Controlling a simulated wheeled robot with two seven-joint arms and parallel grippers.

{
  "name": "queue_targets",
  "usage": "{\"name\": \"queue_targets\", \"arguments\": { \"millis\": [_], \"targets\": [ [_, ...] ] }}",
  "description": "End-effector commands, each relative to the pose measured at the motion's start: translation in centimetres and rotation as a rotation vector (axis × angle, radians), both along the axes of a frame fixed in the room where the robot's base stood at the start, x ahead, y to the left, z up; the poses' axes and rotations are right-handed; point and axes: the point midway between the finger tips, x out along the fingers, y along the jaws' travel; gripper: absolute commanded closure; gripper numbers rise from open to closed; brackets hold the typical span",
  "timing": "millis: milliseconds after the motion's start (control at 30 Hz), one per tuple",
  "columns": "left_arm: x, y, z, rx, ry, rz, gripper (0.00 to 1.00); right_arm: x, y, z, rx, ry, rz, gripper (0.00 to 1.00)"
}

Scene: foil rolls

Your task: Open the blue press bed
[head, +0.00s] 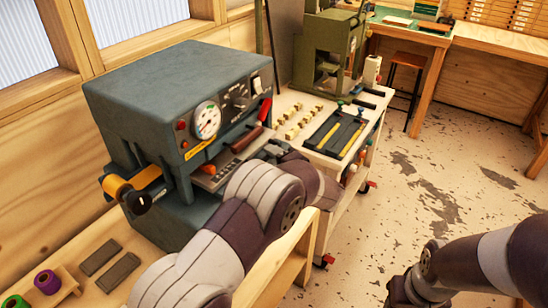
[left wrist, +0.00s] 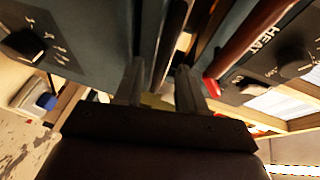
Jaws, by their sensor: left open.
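The blue-grey press (head: 165,95) stands on the bench at the left in the head view, with a round gauge and knobs on its front. Its bed (head: 212,180) shows in the low front opening as a grey plate, partly hidden by my left arm. A dark red bar (head: 247,139) runs along the front above the bed; a dark red bar with a bright red end also shows in the left wrist view (left wrist: 250,38). My left gripper (head: 268,152) is at the right of the press front. In the left wrist view its fingers (left wrist: 160,88) are apart, with nothing clearly between them.
A yellow roll with a black knob (head: 138,194) sticks out at the press's left. Foil rolls (head: 47,282) and dark blocks (head: 118,272) lie on the bench. A white cart (head: 345,165) with small blocks stands right of the press. The floor at right is open.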

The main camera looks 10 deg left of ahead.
Motion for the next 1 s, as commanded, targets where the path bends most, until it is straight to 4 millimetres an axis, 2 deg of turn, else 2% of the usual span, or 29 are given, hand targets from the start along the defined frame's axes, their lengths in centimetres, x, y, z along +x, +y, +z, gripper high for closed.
{"name": "queue_targets", "arguments": {
  "millis": [67, 100, 200, 433, 567, 767, 1000],
  "targets": [
    [0.0, 0.0, 0.0, 0.000, 0.000, 0.000, 0.60, 0.0, 0.0, 0.0, 0.000, 0.000, 0.000, 0.57],
    [0.0, 0.0, 0.0, 0.000, 0.000, 0.000, 0.73, 0.0, 0.0, 0.0, 0.000, 0.000, 0.000, 0.57],
    [0.0, 0.0, 0.0, 0.000, 0.000, 0.000, 1.00, 0.0, 0.0, 0.0, 0.000, 0.000, 0.000, 0.57],
    [-0.1, -0.1, 0.1, 0.000, 0.000, 0.001, 1.00, 0.0, 0.0, 0.1, 0.000, 0.000, 0.000, 0.57],
    [-0.3, -0.8, 0.3, -0.001, 0.001, 0.000, 1.00, 0.0, 0.0, 0.9, 0.000, 0.000, 0.000, 0.57],
    [-1.8, -4.5, 0.7, 0.001, 0.002, -0.004, 1.00, 0.0, 0.0, 3.7, 0.000, 0.000, 0.000, 0.57],
    [-4.5, -10.9, 0.3, 0.000, 0.002, -0.003, 1.00, 0.0, 0.0, 6.1, 0.000, 0.000, 0.000, 0.57]
  ]
}}
